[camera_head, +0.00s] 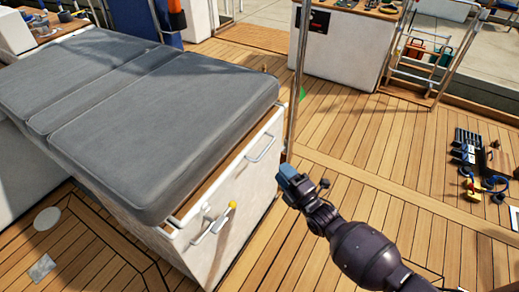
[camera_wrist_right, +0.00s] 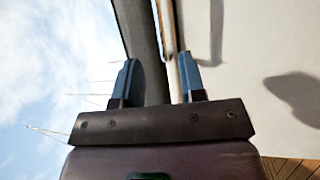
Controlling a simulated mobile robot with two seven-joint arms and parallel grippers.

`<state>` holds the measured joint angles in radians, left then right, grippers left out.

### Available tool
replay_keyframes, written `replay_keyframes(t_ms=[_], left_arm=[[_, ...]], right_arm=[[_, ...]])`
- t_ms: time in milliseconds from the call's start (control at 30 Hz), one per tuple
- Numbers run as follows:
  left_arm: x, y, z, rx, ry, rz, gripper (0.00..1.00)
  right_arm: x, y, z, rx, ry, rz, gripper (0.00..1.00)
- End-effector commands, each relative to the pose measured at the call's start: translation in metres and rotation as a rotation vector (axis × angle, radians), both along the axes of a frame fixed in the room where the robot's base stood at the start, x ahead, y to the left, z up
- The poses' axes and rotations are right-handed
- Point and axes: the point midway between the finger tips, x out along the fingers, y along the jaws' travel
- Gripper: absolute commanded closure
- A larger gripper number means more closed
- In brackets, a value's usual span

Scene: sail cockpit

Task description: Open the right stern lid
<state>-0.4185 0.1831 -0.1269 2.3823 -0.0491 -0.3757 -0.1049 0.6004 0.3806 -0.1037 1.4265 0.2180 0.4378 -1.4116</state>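A grey cushioned top (camera_head: 165,130) lies flat on a white locker (camera_head: 245,215) in the head view. It looks closed; I cannot tell for sure that this is the right stern lid. A metal bar handle (camera_head: 264,148) is on the locker's end face, below the wooden edge. My right gripper (camera_head: 287,172) is just right of that face, near the handle. In the right wrist view, my right gripper (camera_wrist_right: 160,78) is open, with nothing between its fingers. Beyond them are the dark cushion edge (camera_wrist_right: 140,35) and the handle (camera_wrist_right: 216,35). My left gripper is not in view.
A metal pole (camera_head: 298,85) stands close behind my right gripper. A yellow-tipped lever (camera_head: 230,206) sticks out of the locker's end face. Small tools (camera_head: 480,165) lie on the deck at right. The plank deck (camera_head: 360,150) between is mostly clear.

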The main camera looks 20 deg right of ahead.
Motion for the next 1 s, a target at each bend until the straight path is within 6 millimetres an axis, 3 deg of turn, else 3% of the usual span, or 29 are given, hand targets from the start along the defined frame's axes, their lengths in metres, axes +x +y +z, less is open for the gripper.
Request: replay_keyframes(t_ms=[500, 700, 1000], left_arm=[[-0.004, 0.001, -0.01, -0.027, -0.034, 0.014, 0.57], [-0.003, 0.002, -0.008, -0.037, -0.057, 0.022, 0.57], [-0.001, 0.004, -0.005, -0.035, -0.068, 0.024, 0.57]], right_arm=[[0.074, 0.021, 0.01, 0.002, 0.004, 0.002, 0.62], [0.089, 0.025, 0.014, 0.002, 0.004, 0.001, 0.62], [0.093, 0.026, 0.017, 0.003, 0.002, 0.001, 0.62]])
